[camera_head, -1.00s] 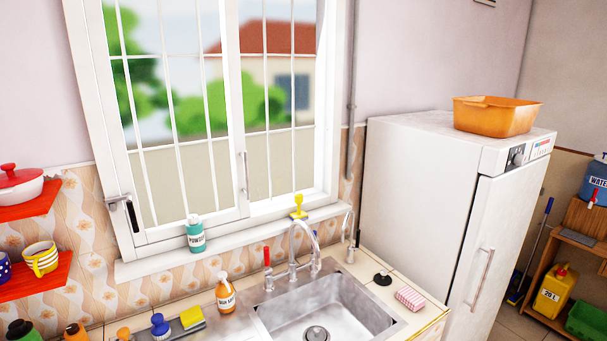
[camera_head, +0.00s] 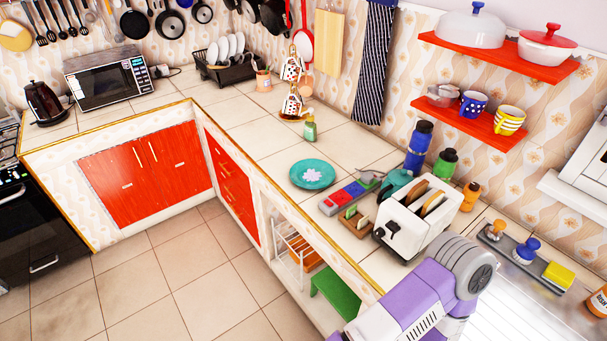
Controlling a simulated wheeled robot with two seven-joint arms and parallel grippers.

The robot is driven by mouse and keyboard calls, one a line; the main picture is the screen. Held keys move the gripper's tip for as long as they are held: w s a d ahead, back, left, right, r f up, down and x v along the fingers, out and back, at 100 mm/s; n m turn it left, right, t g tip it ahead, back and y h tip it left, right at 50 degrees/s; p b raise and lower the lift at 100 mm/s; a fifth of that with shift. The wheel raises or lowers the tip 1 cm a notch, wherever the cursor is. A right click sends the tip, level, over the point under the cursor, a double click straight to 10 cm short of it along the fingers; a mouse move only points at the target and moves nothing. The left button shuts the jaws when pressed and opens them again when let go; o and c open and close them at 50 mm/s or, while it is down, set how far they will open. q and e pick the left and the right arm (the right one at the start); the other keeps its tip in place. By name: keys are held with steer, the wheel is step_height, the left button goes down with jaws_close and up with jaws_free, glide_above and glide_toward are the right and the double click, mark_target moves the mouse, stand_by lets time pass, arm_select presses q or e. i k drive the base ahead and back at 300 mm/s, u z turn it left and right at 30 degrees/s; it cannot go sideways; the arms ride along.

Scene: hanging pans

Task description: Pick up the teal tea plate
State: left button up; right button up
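The teal tea plate (camera_head: 301,181) lies flat on the tiled counter (camera_head: 262,143), with a pale flower-like mark in its middle. It is clear on top and nothing touches it that I can see. Neither of my grippers is in view. A purple and white link of one of my arms shows at the bottom right, in front of the toaster, and its gripper is not visible.
A white toaster (camera_head: 408,213) stands right of the plate, with a red and blue box (camera_head: 348,195) between them. A green soap bottle (camera_head: 310,127) and a mug tree (camera_head: 291,88) stand behind it. The counter left of the plate is clear. Open floor (camera_head: 180,285) lies in front.

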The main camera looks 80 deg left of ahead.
mark_target(310, 173)
steer(key=u, duration=2.65)
steer(key=k, duration=0.4)
steer(key=u, duration=1.75)
steer(key=i, duration=1.4)
steer(key=z, duration=1.3)
steer(key=i, duration=0.7)
steer(key=z, duration=0.6)
